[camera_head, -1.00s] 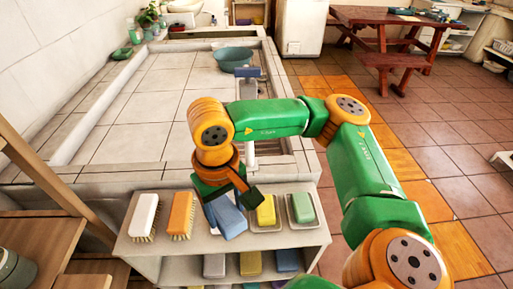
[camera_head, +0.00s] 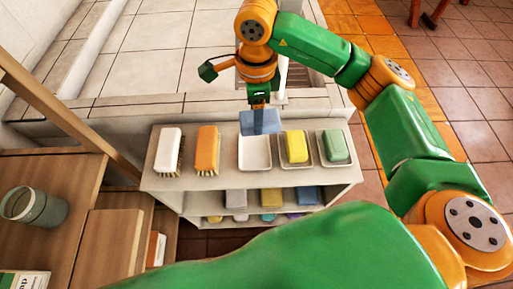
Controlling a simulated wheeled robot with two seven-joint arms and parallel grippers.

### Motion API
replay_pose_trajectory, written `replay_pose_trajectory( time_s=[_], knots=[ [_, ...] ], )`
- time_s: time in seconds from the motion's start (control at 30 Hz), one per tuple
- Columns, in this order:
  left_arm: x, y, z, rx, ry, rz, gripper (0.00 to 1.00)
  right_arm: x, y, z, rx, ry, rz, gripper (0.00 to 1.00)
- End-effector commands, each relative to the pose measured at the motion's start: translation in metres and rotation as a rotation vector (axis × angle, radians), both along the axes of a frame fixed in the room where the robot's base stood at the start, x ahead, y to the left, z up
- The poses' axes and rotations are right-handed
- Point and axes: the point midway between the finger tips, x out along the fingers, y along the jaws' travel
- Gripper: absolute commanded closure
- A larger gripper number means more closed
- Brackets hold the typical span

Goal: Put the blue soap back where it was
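My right gripper (camera_head: 261,104) reaches down from the arm at the upper right and is shut on the blue soap (camera_head: 247,122). The blue soap is held at the back edge of the shelf top, just behind an empty white dish (camera_head: 255,158). It overlaps the dish's back rim in the picture; I cannot tell how high it is above the shelf. The empty dish lies between the orange brush (camera_head: 207,148) and the yellow soap's dish. My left gripper is not in view.
A white brush (camera_head: 168,148) stands left of the orange one. The yellow soap (camera_head: 296,146) and green soap (camera_head: 335,145) lie in dishes to the right. Lower shelves hold more soaps, including a grey one (camera_head: 236,198). A cup (camera_head: 35,207) stands on the wooden unit at left.

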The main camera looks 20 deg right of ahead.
Motion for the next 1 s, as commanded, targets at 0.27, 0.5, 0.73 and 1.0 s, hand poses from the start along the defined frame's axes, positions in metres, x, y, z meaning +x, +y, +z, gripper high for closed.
replay_pose_trajectory(
  time_s=[0.27,0.5,0.73,1.0],
  knots=[
    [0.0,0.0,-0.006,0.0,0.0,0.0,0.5,0.007,0.009,-0.024,-0.001,0.003,-0.442,1.0],
    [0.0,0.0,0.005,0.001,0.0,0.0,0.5,0.007,0.009,-0.076,-0.001,0.004,-0.465,1.0],
    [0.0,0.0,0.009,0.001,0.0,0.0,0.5,0.007,0.009,-0.117,0.0,0.003,-0.462,1.0],
    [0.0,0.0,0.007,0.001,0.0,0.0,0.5,0.007,0.009,-0.12,0.0,0.0,-0.461,1.0]
  ],
)
